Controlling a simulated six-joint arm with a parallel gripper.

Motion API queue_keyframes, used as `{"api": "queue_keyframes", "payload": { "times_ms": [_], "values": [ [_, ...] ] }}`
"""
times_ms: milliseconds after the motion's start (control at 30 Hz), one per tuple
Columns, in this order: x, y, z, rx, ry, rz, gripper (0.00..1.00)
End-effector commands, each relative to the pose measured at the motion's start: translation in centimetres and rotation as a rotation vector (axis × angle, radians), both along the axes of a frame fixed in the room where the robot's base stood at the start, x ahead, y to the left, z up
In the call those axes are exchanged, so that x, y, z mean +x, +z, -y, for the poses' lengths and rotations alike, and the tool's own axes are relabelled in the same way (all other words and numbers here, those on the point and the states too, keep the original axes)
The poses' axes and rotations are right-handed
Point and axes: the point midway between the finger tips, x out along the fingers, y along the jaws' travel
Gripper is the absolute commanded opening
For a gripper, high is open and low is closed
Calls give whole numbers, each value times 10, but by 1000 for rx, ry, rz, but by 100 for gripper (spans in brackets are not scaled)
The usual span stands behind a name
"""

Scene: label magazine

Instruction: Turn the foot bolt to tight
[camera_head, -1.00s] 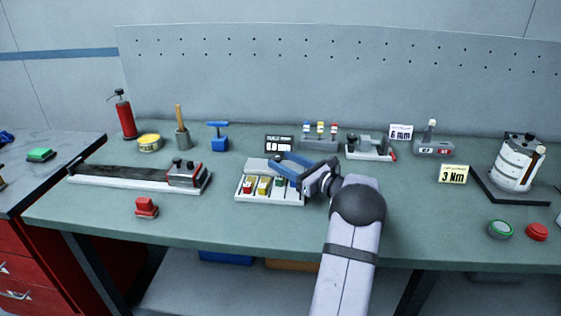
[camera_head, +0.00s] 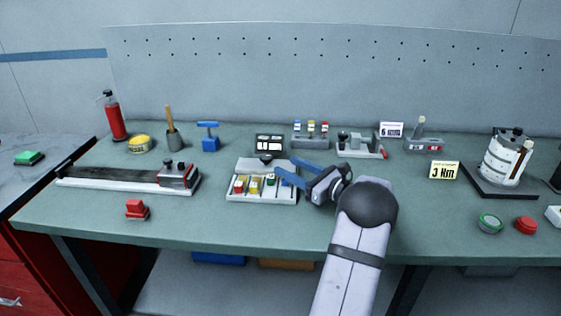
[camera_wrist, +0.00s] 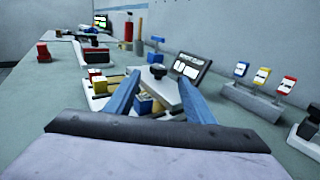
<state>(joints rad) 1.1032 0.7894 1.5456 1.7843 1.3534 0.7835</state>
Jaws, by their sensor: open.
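The grey-white tray (camera_head: 262,197) stands mid-bench with red, yellow and green-topped blocks in its slots. A dark knob (camera_head: 266,159) sits on the plate at its back; in the wrist view the knob (camera_wrist: 157,71) shows between my fingertips. I cannot tell for sure which part is the foot bolt. My gripper (camera_head: 287,168) is open and empty, its blue fingers reaching over the tray's right side from the right. In the wrist view the fingers (camera_wrist: 159,82) stand apart on either side of the plate, and contact cannot be judged.
A dark display (camera_head: 270,143) stands behind the tray, with a rack of coloured tags (camera_head: 310,138) right of it. A grey clamp-like fixture (camera_head: 360,147) and a 3 Nm card (camera_head: 444,170) are farther right. The bench front is mostly clear.

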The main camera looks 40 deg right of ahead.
Motion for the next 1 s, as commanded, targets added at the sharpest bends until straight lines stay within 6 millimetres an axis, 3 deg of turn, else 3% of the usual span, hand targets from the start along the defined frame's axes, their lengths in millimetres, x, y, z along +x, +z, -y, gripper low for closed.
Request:
{"api": "queue_keyframes", "payload": {
  "times_ms": [267, 700, 1000],
  "values": [
    [14, 0, -3, 0, 4, 0, 49],
    [65, 0, -12, 0, 2, 0, 49],
    [73, -1, -13, 0, 1, 0, 49]
  ]
}}
